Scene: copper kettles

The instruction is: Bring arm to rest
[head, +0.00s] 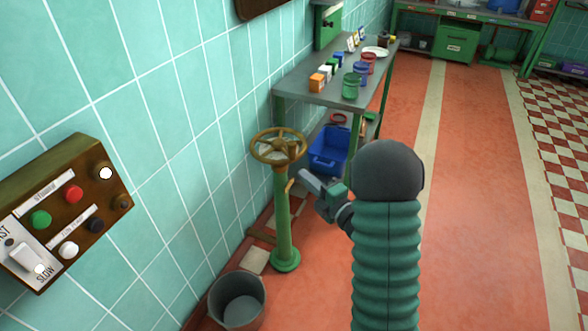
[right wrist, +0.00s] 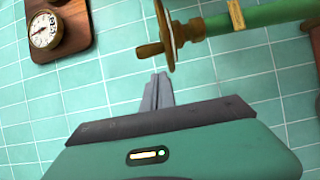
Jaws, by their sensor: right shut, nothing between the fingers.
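My right arm (head: 385,255) comes up from the bottom of the head view, with green ribbed sections and a dark round joint. My right gripper (head: 306,178) points left, just right of the green stand with the brass handwheel (head: 278,147). In the right wrist view the gripper's fingers (right wrist: 158,76) are together and empty. The handwheel (right wrist: 167,35) shows edge-on there, with its knob close beyond the fingertips; I cannot tell the exact gap. My left gripper is not in view.
A control box (head: 62,212) with buttons is on the tiled wall at left. A grey bucket (head: 238,302) stands on the floor. A table (head: 319,99) with cans and small boxes stands behind the wheel, a blue crate (head: 329,150) below it. The red floor at right is clear.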

